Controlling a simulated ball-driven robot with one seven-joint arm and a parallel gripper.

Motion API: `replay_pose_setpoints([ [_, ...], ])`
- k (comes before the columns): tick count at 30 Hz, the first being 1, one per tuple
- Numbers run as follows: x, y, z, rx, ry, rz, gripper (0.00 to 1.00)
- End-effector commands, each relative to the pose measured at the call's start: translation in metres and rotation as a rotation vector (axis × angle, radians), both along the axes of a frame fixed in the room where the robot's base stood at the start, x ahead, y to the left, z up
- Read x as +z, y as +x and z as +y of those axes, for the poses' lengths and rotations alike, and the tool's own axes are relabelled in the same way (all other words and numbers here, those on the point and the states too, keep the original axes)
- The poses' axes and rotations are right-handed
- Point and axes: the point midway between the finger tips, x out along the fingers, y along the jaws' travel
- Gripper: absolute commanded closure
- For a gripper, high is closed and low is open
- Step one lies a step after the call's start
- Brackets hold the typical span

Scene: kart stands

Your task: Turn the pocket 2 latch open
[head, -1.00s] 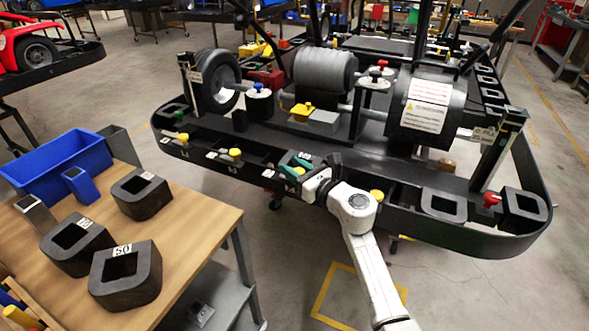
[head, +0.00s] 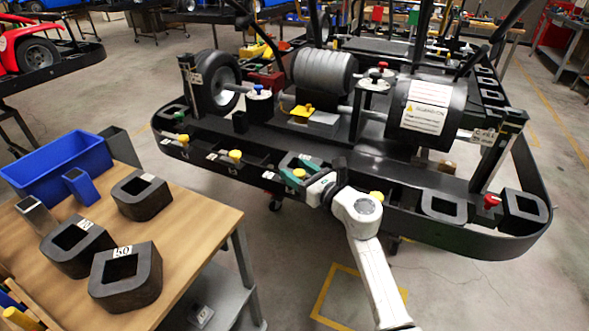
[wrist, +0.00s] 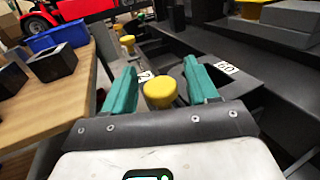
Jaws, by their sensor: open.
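A yellow latch knob (wrist: 160,93) sits between the two teal fingers of my gripper (wrist: 160,70) in the wrist view. The fingers are open, one on each side of the knob, with gaps showing. A partly covered tag (wrist: 146,76) beside it seems to read 2. In the head view my gripper (head: 296,164) is at the front rail of the kart stand (head: 420,232), and the yellow knob (head: 299,173) shows beside the fingers. A dark block tagged 60 (wrist: 248,82) sits in the pocket right of the fingers in the wrist view.
A wooden table (head: 190,235) with dark blocks and a blue bin (head: 60,160) stands left. Open floor lies between.

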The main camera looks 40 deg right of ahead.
Motion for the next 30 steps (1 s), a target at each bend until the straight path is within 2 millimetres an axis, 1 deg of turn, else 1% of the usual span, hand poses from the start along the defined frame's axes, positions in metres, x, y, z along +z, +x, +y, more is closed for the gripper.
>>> replay_pose_setpoints([
  [1,0.000,-0.010,0.000,-0.003,0.000,0.001,0.42],
  [9,0.000,-0.062,0.001,-0.003,0.000,0.000,0.42],
  [12,0.000,-0.076,0.002,-0.002,0.000,0.000,0.42],
  [15,0.000,-0.087,0.002,-0.001,0.000,0.000,0.42],
  [20,0.001,-0.094,0.002,-0.001,-0.001,-0.001,0.42],
  [30,0.001,-0.094,0.002,-0.001,0.000,-0.001,0.42],
])
